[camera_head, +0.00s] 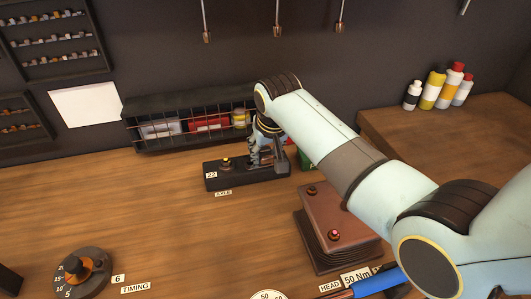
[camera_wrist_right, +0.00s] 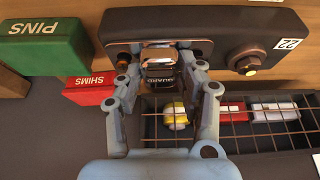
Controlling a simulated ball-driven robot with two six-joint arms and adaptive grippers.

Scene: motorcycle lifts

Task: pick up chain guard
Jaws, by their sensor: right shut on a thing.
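A small dark piece lettered GUARD, the chain guard (camera_wrist_right: 161,72), sits between the fingertips of my right gripper (camera_wrist_right: 160,62) in the wrist view. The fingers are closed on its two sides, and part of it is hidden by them. In the head view my right gripper (camera_head: 264,148) points down at the right end of a black block marked 22 (camera_head: 225,181); the guard cannot be made out there. Whether the guard touches the block is unclear. My left gripper is not in view.
A wire-fronted rack (camera_head: 185,122) stands close behind the gripper. Green PINS (camera_wrist_right: 42,40) and red SHIMS (camera_wrist_right: 90,88) boxes are beside it in the wrist view. A brown stacked block (camera_head: 335,225) stands nearer. The bench's left middle is clear.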

